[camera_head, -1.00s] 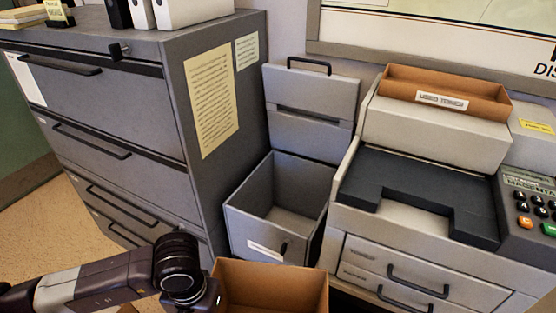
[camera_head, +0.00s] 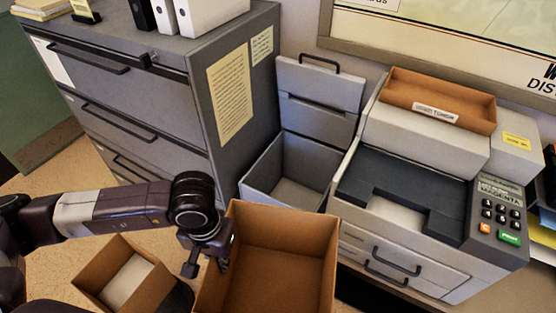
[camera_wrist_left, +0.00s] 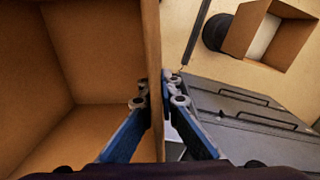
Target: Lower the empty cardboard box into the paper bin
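The empty cardboard box (camera_head: 282,250) is open-topped and brown, at the lower middle of the head view, its bottom edge cut off. My left gripper (camera_head: 226,250) is shut on its left wall. In the left wrist view, the fingers (camera_wrist_left: 155,95) pinch that wall of the box (camera_wrist_left: 100,50), one on each side. The grey bin (camera_head: 268,160), likely the paper bin, stands open and empty-looking behind the box, between cabinet and copier. The box hides the bin's lower front. My right gripper is not in view.
A grey filing cabinet (camera_head: 170,110) stands left of the bin, and a copier (camera_head: 415,205) right of it. A smaller cardboard box (camera_head: 118,280) with something white inside is on the floor at lower left. An orange-brown tray (camera_head: 440,92) lies on the copier.

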